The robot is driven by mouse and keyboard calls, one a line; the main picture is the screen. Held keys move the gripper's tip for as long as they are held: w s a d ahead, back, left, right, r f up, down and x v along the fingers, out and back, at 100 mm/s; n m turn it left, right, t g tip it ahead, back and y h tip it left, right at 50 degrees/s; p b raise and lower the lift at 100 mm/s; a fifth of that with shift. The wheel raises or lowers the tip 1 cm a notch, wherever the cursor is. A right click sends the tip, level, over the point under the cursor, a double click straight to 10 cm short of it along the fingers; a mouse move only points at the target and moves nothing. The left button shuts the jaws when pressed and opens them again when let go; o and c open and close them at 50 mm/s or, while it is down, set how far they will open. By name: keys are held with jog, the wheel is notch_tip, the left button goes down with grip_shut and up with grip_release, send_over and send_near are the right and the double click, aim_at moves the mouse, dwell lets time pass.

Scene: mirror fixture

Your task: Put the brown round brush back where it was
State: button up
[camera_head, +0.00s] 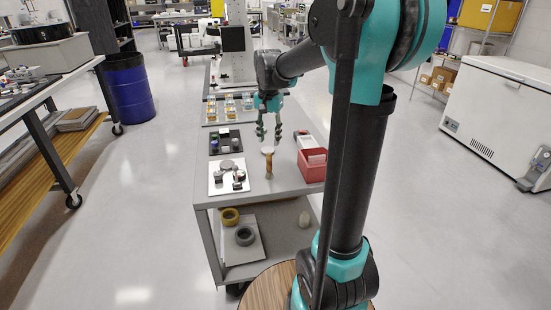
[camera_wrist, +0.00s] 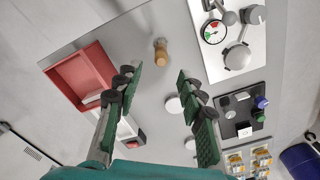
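A small brown round piece, likely the brush (camera_head: 268,166), stands upright on the grey cart top, near its front in the head view. It also shows in the wrist view (camera_wrist: 161,52), seen from above, beyond the fingertips. Its bristles cannot be made out. My gripper (camera_head: 270,130) points down over the cart, behind the brown piece in the head view. In the wrist view the gripper (camera_wrist: 157,85) has its fingers wide apart with nothing between them. A white disc (camera_wrist: 173,104) lies on the cart below the fingers.
A red bin (camera_head: 313,173) stands at the cart's right edge.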

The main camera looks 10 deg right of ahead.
jog(key=s+d+f+n+t, duration=0.2)
jog(key=s+f+n, duration=0.1)
jog(key=s+f, duration=0.5)
jog(key=s+d+f+n+t, duration=0.2)
jog(key=s+f+n, duration=0.2)
jog(key=s, duration=0.9)
notch_tip(320, 180, down, 4)
jog(key=shift+s+r, duration=0.1)
jog(key=shift+s, duration=0.2)
